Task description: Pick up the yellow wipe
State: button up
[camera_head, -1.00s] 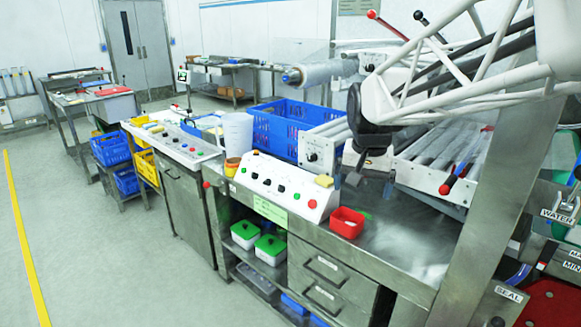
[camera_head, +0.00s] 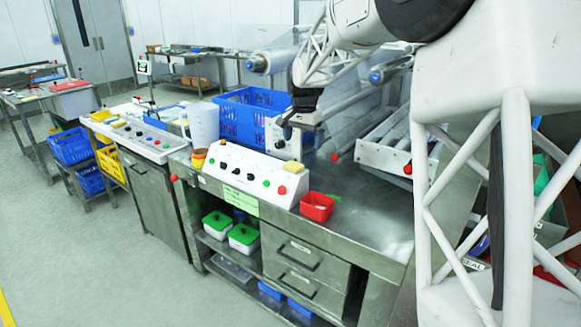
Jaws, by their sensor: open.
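A small yellow wipe (camera_head: 293,167) lies on top of the white control panel (camera_head: 240,172), near its right end. My gripper (camera_head: 301,134) hangs from my arm behind and above the wipe in the picture, apart from it. It is open, and I see nothing between its fingers. The fingers are small and dark here, so their exact height over the panel cannot be told. Another yellow piece (camera_head: 118,123) lies on the farther control panel at the left.
A red container (camera_head: 317,206) stands on the steel bench right of the panel. A blue crate (camera_head: 252,122), a white jug (camera_head: 203,123) and an orange-yellow cup (camera_head: 199,158) stand behind or left of it. Rollers (camera_head: 391,142) lie at the right. Bare bench (camera_head: 375,215) shows at right front.

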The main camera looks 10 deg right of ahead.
aim_at(293, 164)
jog(key=w+f+m, duration=0.1)
jog(key=w+f, duration=0.2)
jog(key=w, duration=0.2)
jog(key=w+f, duration=0.3)
jog(key=w, duration=0.2)
jog(key=w+f+m, duration=0.1)
jog(key=w+f, duration=0.2)
jog(key=w, duration=0.2)
jog(key=shift+w+a+f+m+g, duration=0.1)
jog(key=shift+w+m+g, duration=0.15)
jog(key=shift+m+g, duration=0.05)
jog(key=shift+f, duration=0.1)
jog(key=shift+f, duration=1.15)
jog(key=shift+f, duration=0.15)
jog(key=shift+f, duration=2.5)
jog(key=shift+c, duration=0.5)
jog(key=c, duration=0.8)
